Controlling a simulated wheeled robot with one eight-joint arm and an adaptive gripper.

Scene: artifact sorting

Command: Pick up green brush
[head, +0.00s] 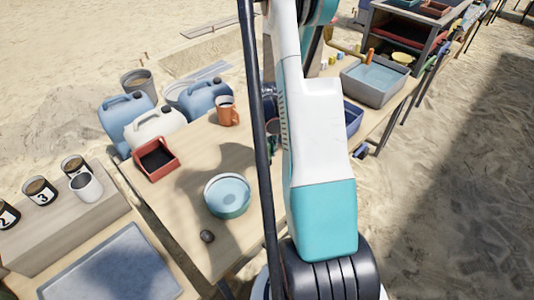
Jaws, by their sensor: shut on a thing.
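I cannot make out a green brush in the head view. My white and teal arm and a dark upright pole cover the middle of the picture and hide part of the table (190,219) behind them. My gripper does not show clearly. Only small dark parts show between the pole and the arm, and I cannot tell what they are or whether anything is held there.
On the table stand a round bowl of water (228,196), a small grey stone (207,236), a red tray (156,159) and an orange mug (228,112). Jerrycans (127,107) stand behind. A grey basin (375,80) stands farther right. Numbered cups (39,190) stand left.

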